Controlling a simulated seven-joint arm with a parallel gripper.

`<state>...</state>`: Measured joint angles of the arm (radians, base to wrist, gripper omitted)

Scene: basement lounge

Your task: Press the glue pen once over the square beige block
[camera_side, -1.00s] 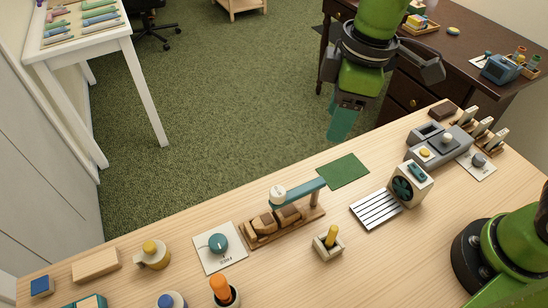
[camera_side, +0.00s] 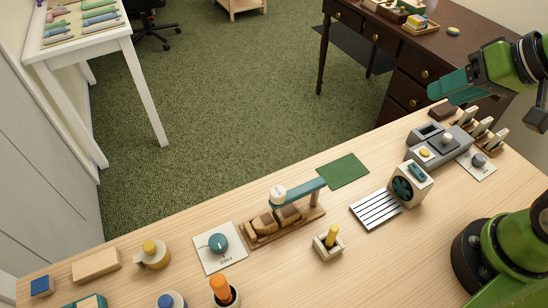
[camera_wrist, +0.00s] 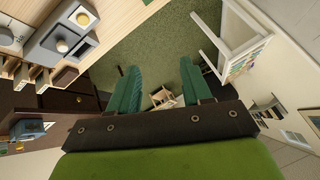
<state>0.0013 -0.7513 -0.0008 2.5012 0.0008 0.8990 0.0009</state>
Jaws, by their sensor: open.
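A small square beige block (camera_side: 321,253) stands near the front middle of the table, with a yellow stick (camera_side: 331,235) upright in it. An orange-topped, pen-like thing (camera_side: 219,285) stands in a dark-rimmed cup at the bottom edge. I cannot tell for certain which one is the glue pen. A longer, rectangular beige block (camera_side: 96,264) lies at the left. My gripper (camera_side: 434,91) is high at the upper right, beyond the table's far edge and well away from these. In the wrist view my gripper (camera_wrist: 160,67) has its teal fingers spread, with nothing between them.
A teal-armed press on a wooden base (camera_side: 284,223) stands mid-table, beside a white card with a teal knob (camera_side: 219,244). A fan unit (camera_side: 408,187), slatted plate (camera_side: 375,209) and grey device (camera_side: 440,147) occupy the right. A green mat (camera_side: 343,171) lies at the far edge.

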